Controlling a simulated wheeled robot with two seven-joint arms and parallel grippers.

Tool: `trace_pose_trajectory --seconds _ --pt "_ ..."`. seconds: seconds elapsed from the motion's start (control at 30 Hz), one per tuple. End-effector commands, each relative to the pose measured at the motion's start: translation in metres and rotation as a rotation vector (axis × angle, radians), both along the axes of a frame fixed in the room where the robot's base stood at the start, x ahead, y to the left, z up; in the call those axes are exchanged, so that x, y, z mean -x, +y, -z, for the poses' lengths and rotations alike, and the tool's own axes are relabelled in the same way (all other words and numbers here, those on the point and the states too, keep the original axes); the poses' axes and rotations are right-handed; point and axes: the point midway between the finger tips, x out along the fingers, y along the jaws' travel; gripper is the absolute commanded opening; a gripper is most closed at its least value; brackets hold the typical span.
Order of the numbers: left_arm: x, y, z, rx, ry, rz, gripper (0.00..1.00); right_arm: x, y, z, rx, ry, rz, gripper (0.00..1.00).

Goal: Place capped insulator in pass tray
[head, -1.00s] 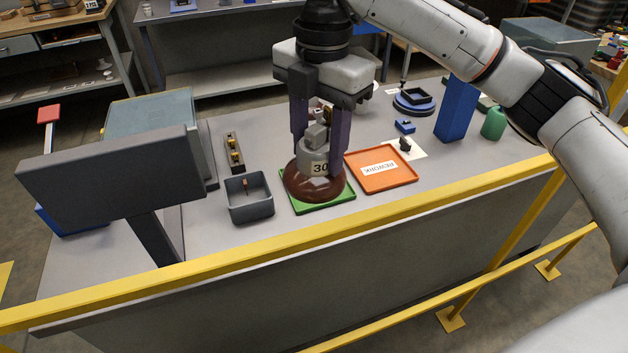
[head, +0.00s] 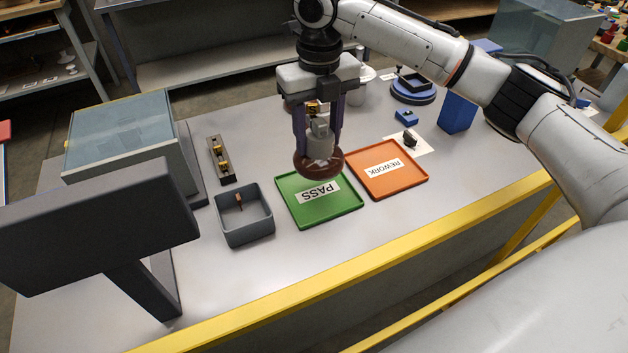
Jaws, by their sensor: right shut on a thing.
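The capped insulator (head: 318,166) has a brown, rounded skirt and a grey metal cap. My right gripper (head: 318,138) is shut on its cap from above, with one dark finger on each side. The insulator is upright and overlaps the back edge of the green pass tray (head: 331,213) in the head view. It looks held above the table, though the gap under it cannot be judged. The pass tray's label is in plain view and nothing lies on its visible floor. My left gripper is not in view.
An orange rework tray (head: 408,185) lies right of the pass tray. A grey bin (head: 245,235) stands to its left. A dark monitor (head: 95,225) is at front left. A yellow rail (head: 365,283) runs along the front edge. A blue block (head: 457,113) stands at the right.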

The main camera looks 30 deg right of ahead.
Motion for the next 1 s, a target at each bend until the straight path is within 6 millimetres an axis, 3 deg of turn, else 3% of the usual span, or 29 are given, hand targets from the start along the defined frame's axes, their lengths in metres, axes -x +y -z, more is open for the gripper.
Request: trace_pose_trajectory --seconds 0.2,0.47,0.7,1.0 --pt "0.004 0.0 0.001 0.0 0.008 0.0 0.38 0.0 -0.001 0.031 0.0 -0.001 -0.008 0.0" --pt "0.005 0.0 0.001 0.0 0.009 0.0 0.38 -0.001 -0.001 0.053 0.0 -0.002 -0.007 0.0" --pt "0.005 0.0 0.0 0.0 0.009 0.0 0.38 0.0 0.0 0.087 0.0 -0.002 -0.008 0.0" --pt "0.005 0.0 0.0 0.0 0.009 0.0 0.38 -0.001 0.0 0.094 -0.001 -0.004 -0.007 0.0"
